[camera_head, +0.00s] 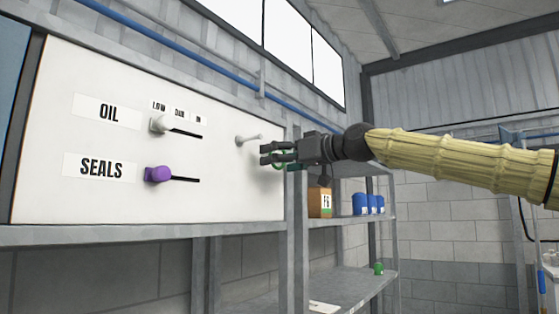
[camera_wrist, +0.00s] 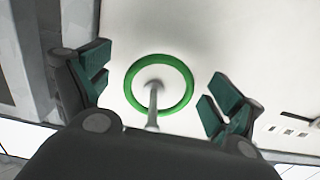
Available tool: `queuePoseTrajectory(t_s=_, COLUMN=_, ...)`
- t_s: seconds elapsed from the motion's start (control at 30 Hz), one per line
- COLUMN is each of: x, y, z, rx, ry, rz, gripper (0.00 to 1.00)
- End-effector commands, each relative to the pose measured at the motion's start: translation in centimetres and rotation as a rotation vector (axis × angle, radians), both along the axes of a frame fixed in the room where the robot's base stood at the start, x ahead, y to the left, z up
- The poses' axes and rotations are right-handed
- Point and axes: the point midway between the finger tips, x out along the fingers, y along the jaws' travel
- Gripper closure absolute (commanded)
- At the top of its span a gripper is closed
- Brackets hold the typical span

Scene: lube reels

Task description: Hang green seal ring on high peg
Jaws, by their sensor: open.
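The green seal ring (camera_wrist: 187,93) shows in the wrist view between my two fingers, apart from both. A pale peg (camera_wrist: 153,105) stands inside the ring's outline there. In the head view a small part of the green ring (camera_head: 279,159) shows by my fingertips, mostly hidden. My gripper (camera_head: 264,154) is open and points at the white board's right end; its fingers also show in the wrist view (camera_wrist: 160,90). A white peg (camera_head: 249,139) sticks out of the board, up and left of my fingertips. I cannot tell whether it is the peg inside the ring.
The white board (camera_head: 60,60) carries OIL and SEALS labels, a white reel (camera_head: 160,125) and a purple reel (camera_head: 157,174) with dark rods. A steel post (camera_head: 296,215) and shelves with a brown box (camera_head: 320,202) and blue containers (camera_head: 366,204) stand right of it. A green item (camera_head: 379,268) lies lower.

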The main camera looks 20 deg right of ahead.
Motion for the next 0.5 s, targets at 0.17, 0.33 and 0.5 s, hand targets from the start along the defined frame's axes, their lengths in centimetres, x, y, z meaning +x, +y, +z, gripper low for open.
queuePoseTrajectory(t_s=0.17, x=-0.1, y=-0.1, z=0.0, rx=0.000, ry=0.000, rz=0.000, gripper=0.07)
queuePoseTrajectory(t_s=0.33, x=-1.1, y=-0.9, z=0.2, rx=0.001, ry=-0.001, rz=0.000, gripper=0.07)
queuePoseTrajectory(t_s=0.5, x=-3.1, y=-2.5, z=0.3, rx=0.001, ry=-0.003, rz=-0.001, gripper=0.07)
